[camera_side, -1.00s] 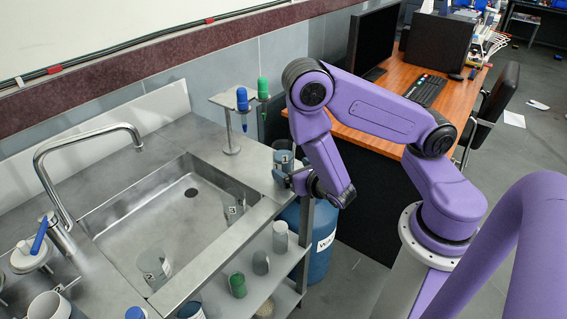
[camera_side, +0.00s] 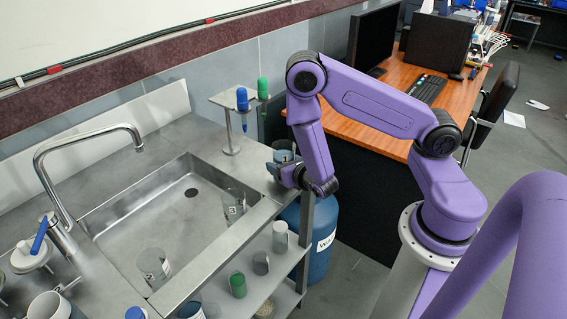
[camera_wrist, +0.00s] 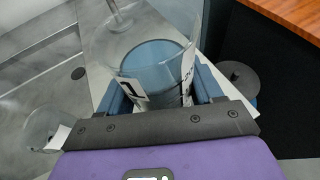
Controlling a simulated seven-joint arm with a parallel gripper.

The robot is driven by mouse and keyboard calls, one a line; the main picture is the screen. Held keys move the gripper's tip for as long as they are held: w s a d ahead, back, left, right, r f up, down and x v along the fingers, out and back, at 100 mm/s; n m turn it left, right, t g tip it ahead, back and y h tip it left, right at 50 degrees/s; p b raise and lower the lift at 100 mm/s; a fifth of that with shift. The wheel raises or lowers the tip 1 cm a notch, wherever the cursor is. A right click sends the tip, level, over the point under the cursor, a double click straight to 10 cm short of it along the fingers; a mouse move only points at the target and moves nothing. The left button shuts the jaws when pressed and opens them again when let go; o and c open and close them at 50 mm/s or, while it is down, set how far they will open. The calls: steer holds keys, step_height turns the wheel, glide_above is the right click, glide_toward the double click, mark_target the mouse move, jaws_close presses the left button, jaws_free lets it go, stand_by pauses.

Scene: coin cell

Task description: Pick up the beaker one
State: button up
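A clear glass beaker with a black "1" on a white label and blue inside it stands in the wrist view (camera_wrist: 155,70). In the side view this beaker (camera_side: 283,150) is at the right end of the sink counter, partly hidden by my gripper. My gripper (camera_side: 276,168) is low beside it. In the wrist view the blue fingers of my gripper (camera_wrist: 162,95) lie on either side of the beaker. Whether both fingers press on the glass is not clear. The beaker looks upright.
Beaker two (camera_side: 233,205) and beaker three (camera_side: 154,268) stand in the sink (camera_side: 185,225). A small stand (camera_side: 231,140) with blue and green pipette-like tools is behind the beaker. The faucet (camera_side: 85,140) is at left. The wooden desk (camera_side: 370,130) is to the right.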

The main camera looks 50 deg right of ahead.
steer(key=c, duration=0.4)
steer(key=shift+r, duration=0.2)
steer(key=shift+r, duration=4.65)
